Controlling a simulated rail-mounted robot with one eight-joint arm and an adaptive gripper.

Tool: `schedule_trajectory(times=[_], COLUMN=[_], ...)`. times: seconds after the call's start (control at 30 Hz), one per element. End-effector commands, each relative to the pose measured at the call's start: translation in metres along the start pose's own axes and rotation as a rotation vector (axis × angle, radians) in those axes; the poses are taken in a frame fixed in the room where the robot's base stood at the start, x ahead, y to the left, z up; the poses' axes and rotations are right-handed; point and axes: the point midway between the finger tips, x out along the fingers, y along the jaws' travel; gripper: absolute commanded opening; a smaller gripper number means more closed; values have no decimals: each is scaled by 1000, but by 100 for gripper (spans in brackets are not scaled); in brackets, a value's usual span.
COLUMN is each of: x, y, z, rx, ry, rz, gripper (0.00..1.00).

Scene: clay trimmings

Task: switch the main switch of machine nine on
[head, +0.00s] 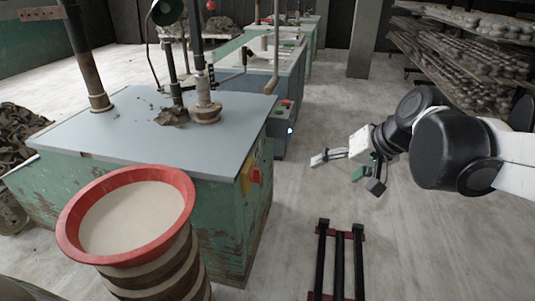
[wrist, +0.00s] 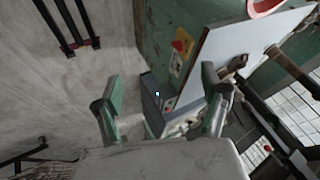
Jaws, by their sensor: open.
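A red switch on a yellow plate (head: 254,176) sits on the right side of the nearest green machine (head: 225,215), near its upper edge. The switch also shows in the wrist view (wrist: 180,45), above and beyond my fingers. Its knob position is too small to read, and I see no machine number. My gripper (head: 337,167) is open and empty in the air to the right of the machine, apart from the switch. In the wrist view its two green fingers (wrist: 160,90) are spread apart with nothing between them.
A red-rimmed bucket (head: 75,228) stands at the front left. Black rails (head: 340,260) lie on the floor. Shelves (head: 470,60) fill the back right. The floor between is open.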

Motion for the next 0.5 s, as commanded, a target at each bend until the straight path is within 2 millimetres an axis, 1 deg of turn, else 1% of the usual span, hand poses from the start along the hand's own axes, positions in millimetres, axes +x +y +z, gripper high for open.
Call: schedule_trajectory(times=[0.03, 0.2, 0.37, 0.5], x=[13, 51, 88, 121], y=[0, -7, -10, -11], z=[-10, -39, -65, -85], rx=[7, 25, 37, 45], ry=[-5, -25, -39, -48], rz=[-28, -134, -236, -327], gripper=[76, 76, 76, 76])
